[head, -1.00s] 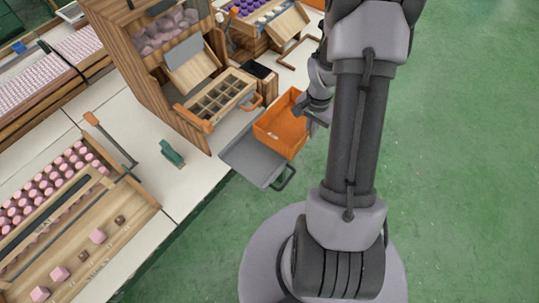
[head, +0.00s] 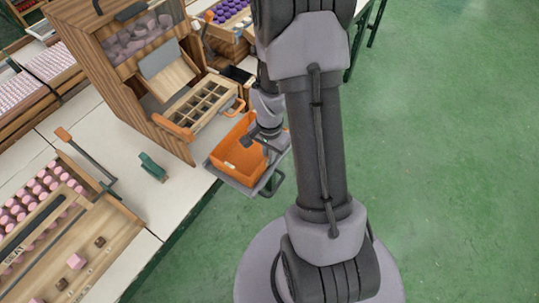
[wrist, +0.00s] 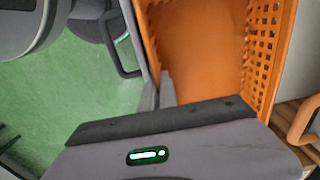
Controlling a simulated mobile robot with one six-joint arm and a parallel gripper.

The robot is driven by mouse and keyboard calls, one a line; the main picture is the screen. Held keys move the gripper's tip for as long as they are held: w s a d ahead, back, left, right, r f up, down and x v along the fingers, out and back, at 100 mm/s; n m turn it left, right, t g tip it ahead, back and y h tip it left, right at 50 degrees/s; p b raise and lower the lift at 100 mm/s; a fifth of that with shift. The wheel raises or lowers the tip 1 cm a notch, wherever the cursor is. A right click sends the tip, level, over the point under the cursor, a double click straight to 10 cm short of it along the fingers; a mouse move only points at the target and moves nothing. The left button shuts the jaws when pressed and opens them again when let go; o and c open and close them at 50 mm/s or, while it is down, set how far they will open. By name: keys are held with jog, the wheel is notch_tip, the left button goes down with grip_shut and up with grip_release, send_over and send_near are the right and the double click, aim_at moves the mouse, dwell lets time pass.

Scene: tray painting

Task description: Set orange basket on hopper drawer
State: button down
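My gripper (head: 266,142) is at the basket's right wall. In the wrist view, the fingers (wrist: 158,92) pinch the rim of the basket (wrist: 205,45), whose perforated wall shows on the far side.
A green tool (head: 152,167) lies on the white table to the left. A tray of pink pieces (head: 60,225) is at lower left. Green floor is open to the right.

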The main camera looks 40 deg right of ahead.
jog(key=c, duration=1.6)
grip_release()
jog(key=shift+c, duration=0.2)
jog(key=a+r+n+t+p, duration=0.1)
jog(key=a+r+n+p, duration=0.2)
jog(key=r, duration=1)
jog(key=a+r+n+t+p, duration=0.1)
jog(key=a+r+p, duration=0.3)
jog(key=r, duration=0.8)
jog(key=s+a+r+n+t+y+b, duration=0.1)
jog(key=s+a+r+n, duration=0.4)
jog(key=s+a+r, duration=0.5)
jog(key=a+t+y, duration=0.1)
jog(key=t, duration=0.1)
jog(key=shift+s+a+r+n+t, duration=0.2)
jog(key=shift+a+r+n+t, duration=0.1)
jog(key=shift+a+t, duration=0.1)
notch_tip(320, 180, down, 3)
jog(key=b, duration=0.3)
jog(key=shift+r, duration=0.1)
